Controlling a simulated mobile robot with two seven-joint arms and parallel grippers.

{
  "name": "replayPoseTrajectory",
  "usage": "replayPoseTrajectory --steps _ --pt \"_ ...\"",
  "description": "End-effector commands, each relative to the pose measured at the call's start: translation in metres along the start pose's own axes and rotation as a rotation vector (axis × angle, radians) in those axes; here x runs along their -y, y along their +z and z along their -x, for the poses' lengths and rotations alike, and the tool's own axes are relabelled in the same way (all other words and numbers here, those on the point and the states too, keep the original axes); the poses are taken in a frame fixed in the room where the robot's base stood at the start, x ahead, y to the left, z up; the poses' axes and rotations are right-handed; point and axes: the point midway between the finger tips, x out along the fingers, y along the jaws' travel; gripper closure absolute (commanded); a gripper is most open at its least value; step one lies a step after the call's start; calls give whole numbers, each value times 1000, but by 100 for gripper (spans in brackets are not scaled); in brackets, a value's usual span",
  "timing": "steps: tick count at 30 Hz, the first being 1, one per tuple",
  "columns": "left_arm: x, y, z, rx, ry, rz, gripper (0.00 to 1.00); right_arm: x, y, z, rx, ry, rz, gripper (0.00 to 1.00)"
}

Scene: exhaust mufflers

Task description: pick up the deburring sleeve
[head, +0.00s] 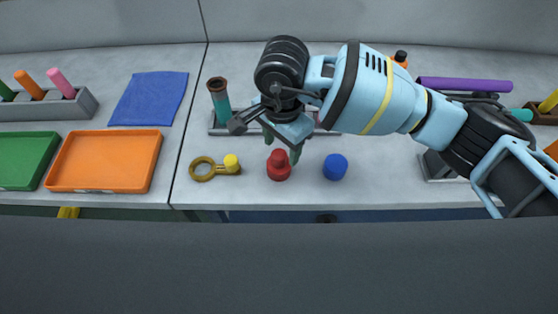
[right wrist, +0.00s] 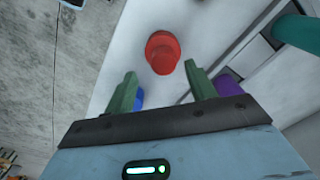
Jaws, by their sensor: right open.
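A red stepped round piece (head: 279,166) stands upright on the light bench near its front edge. No label shows which piece is the deburring sleeve; the red one is nearest my right gripper (head: 283,147). That gripper is open and empty, pointing down just above and behind the red piece. In the right wrist view the red piece (right wrist: 162,52) lies just beyond the gap between the open green fingertips (right wrist: 161,76), not visibly touched. My left gripper is not in view.
A blue round piece (head: 335,167) stands to the right. A brass ring piece with a yellow knob (head: 206,170) lies to the left. A brown-topped teal tube (head: 219,97) stands behind. Orange (head: 105,161) and green (head: 22,160) trays are far left. A purple bar (head: 464,84) is at right.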

Motion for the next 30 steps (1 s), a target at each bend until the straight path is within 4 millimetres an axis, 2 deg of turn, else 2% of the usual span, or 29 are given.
replayPoseTrajectory --steps 9,18,28,30 --pt "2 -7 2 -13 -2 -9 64 5 2 -40 0 1 0 45" --pt "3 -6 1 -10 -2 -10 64 5 2 -44 0 0 0 45" --pt "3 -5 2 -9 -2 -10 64 5 2 -44 0 0 1 88" --pt "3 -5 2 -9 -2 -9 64 5 2 -44 0 -1 1 90"
